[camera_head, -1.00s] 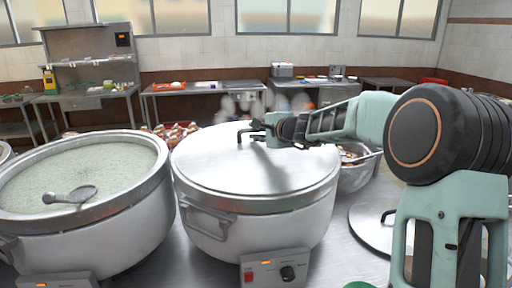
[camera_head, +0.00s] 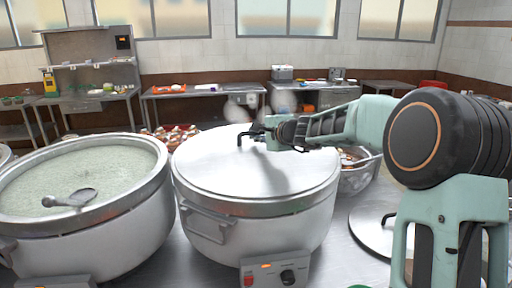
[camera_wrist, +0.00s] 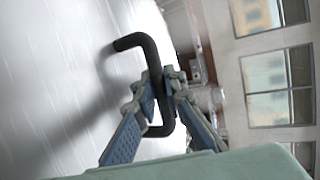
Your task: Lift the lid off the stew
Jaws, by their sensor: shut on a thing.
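The stew pot (camera_head: 258,222) is a large white stockpot in the middle of the head view. Its shiny metal lid (camera_head: 225,172) lies on its rim, and I see no clear gap between them. My gripper (camera_head: 264,132) is at the lid's black bar handle (camera_head: 243,138), near the far side of the lid. In the wrist view, my gripper (camera_wrist: 164,88) has both fingers closed around the middle of the handle (camera_wrist: 131,41). The lid (camera_wrist: 60,70) fills the left of that view. The far pot rim is hidden by the lid.
An open pot of pale green congee (camera_head: 80,172) with a ladle (camera_head: 70,198) stands close on the left. A loose lid (camera_head: 372,228) lies on the metal counter at right. A metal bowl (camera_head: 358,178) sits behind it. Steam rises behind the lid.

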